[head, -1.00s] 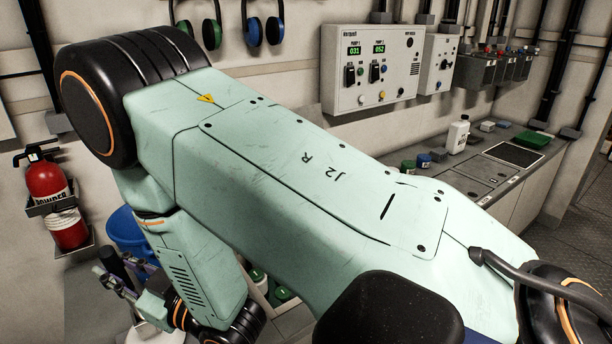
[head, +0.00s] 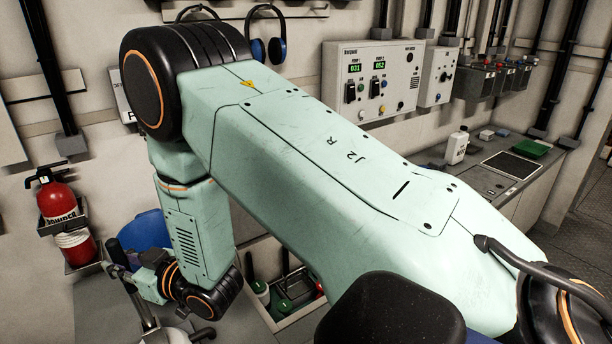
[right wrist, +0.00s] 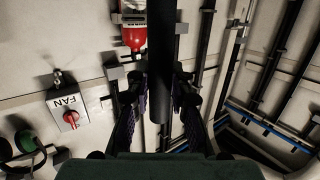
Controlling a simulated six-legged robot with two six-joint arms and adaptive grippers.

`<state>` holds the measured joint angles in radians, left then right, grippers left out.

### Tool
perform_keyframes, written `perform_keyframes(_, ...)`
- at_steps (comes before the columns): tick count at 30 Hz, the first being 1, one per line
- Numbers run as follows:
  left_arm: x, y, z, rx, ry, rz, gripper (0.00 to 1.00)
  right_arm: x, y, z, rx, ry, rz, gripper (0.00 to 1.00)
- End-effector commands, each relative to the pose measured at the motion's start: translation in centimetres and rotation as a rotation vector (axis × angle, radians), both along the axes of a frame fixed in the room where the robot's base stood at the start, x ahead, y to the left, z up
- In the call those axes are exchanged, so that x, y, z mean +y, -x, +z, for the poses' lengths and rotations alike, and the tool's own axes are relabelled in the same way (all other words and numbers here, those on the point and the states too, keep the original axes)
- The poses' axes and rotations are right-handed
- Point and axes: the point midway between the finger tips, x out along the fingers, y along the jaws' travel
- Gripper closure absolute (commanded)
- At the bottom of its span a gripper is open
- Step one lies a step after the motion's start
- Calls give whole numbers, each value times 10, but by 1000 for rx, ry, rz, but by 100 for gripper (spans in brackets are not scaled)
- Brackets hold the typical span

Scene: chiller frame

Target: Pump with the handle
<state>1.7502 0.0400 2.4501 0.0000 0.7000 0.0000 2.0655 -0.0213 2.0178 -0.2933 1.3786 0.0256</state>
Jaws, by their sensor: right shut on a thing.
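The pump handle is a grey lever with a dark grip (head: 115,249), low at the left in the head view. In the right wrist view the dark bar (right wrist: 160,60) runs upright between the two fingers. My right gripper (head: 126,268) is shut on this handle; it also shows in the right wrist view (right wrist: 160,105). The lever slopes down to the pale pump body (head: 172,336), mostly cut off by the bottom edge of the head view. My right arm hides much of the middle. My left gripper is not in view.
A red fire extinguisher (head: 57,202) hangs on the left wall. A blue bucket (head: 150,228) stands behind the gripper. An open bin with green items (head: 284,305) is right of it. A wall control panel (head: 375,82) and a bench (head: 490,180) are farther right.

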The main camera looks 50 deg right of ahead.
Motion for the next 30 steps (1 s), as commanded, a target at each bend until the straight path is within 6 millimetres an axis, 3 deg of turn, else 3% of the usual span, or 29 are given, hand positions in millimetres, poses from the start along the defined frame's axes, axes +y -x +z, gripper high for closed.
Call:
perform_keyframes(11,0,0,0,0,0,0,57,0,2,-2,6,3,0,100)
perform_keyframes(30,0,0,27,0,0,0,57,0,0,33,-2,2,-1,100)
